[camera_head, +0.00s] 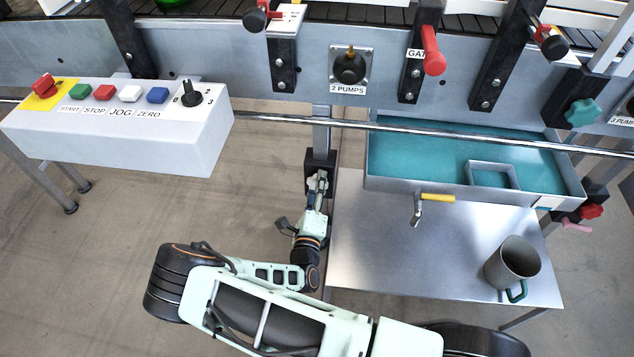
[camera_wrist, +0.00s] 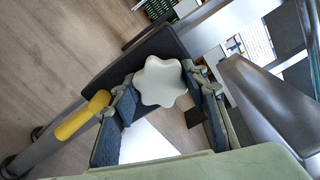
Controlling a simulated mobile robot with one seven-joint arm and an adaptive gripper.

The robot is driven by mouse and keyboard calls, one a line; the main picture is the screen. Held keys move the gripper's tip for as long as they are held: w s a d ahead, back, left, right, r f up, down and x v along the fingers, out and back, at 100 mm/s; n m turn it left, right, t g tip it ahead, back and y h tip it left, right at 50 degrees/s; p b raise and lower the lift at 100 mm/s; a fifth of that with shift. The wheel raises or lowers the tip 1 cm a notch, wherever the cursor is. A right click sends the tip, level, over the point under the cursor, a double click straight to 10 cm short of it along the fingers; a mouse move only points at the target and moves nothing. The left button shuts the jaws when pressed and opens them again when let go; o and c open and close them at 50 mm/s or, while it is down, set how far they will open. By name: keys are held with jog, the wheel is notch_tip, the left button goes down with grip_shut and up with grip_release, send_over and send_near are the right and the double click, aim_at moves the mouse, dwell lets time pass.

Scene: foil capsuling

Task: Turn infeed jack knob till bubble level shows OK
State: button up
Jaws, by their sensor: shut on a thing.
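A white star-shaped knob (camera_wrist: 163,82) sits on a dark block in the wrist view. My gripper (camera_wrist: 161,86) has one finger on each side of the knob and is shut on it. In the head view my gripper (camera_head: 317,184) is at the dark block (camera_head: 321,158) on the upright leg below the conveyor, where the knob is mostly hidden. I cannot make out a bubble level in either view.
A steel table (camera_head: 440,255) lies right of my gripper, with a grey mug (camera_head: 513,262) on it. A teal-lined tray (camera_head: 420,155) has a yellow-handled valve (camera_head: 437,198). A control box (camera_head: 120,135) juts out at left. A steel rail (camera_head: 270,117) runs above my gripper.

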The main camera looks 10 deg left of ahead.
jog(key=n, duration=0.4)
jog(key=shift+r+n+p, duration=0.1)
jog(key=shift+n+p, duration=0.2)
jog(key=shift+n, duration=1.9)
jog(key=o, duration=1.2)
jog(key=shift+c, duration=0.2)
jog(key=shift+s, duration=0.1)
jog(key=s, duration=1.1)
jog(key=shift+s+d, duration=0.3)
jog(key=shift+s, duration=0.1)
